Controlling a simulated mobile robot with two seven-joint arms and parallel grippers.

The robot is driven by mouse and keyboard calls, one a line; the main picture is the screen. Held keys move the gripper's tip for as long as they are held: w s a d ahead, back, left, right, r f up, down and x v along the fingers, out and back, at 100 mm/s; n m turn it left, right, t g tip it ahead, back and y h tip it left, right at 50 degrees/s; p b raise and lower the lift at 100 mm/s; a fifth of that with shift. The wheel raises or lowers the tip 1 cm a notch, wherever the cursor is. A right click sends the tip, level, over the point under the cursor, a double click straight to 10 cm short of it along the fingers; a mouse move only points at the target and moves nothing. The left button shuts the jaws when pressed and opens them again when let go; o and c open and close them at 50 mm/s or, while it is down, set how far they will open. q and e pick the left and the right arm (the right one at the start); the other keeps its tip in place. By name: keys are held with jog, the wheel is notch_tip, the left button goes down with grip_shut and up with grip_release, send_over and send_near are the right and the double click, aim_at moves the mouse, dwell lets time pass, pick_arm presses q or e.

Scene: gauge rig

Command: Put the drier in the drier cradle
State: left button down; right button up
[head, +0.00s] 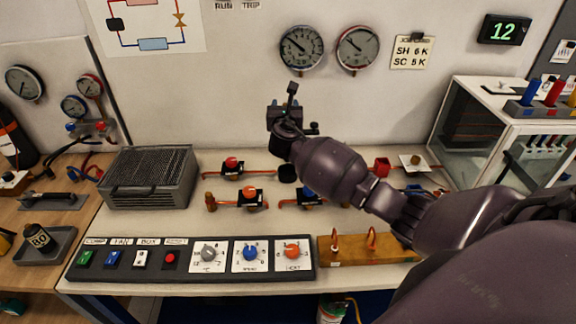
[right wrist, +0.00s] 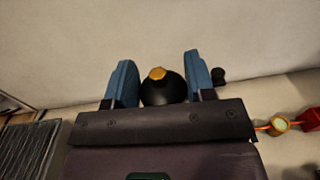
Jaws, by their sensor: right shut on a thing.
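My right gripper (head: 285,112) is raised above the back of the bench, in front of the wall. In the right wrist view its two blue fingers (right wrist: 160,82) are shut on a black rounded body with a brass tip, which I take to be the drier (right wrist: 165,90). Most of the drier is hidden behind the gripper. A wooden block with two upright copper loops (head: 345,252), which looks like the drier cradle, sits at the front of the bench, right of the control panel. It is empty and well apart from the gripper. My left gripper is not in view.
Copper pipe pieces with red and blue knobs (head: 250,195) lie midbench below my right arm. A control panel (head: 190,260) runs along the front edge. A grey finned box (head: 150,180) stands left. A glass-sided cabinet (head: 490,125) stands right. Gauges (head: 302,48) hang on the wall.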

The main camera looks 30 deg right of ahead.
jog(key=shift+w+d+r+h, duration=0.3)
jog(key=shift+w+d+r, duration=0.15)
jog(key=shift+w+d, duration=0.3)
notch_tip(320, 180, down, 20)
jog(key=shift+s+d+r, duration=0.1)
jog(key=shift+r, duration=0.1)
jog(key=shift+f, duration=0.1)
jog(key=o, duration=1)
jog(key=shift+o, duration=0.2)
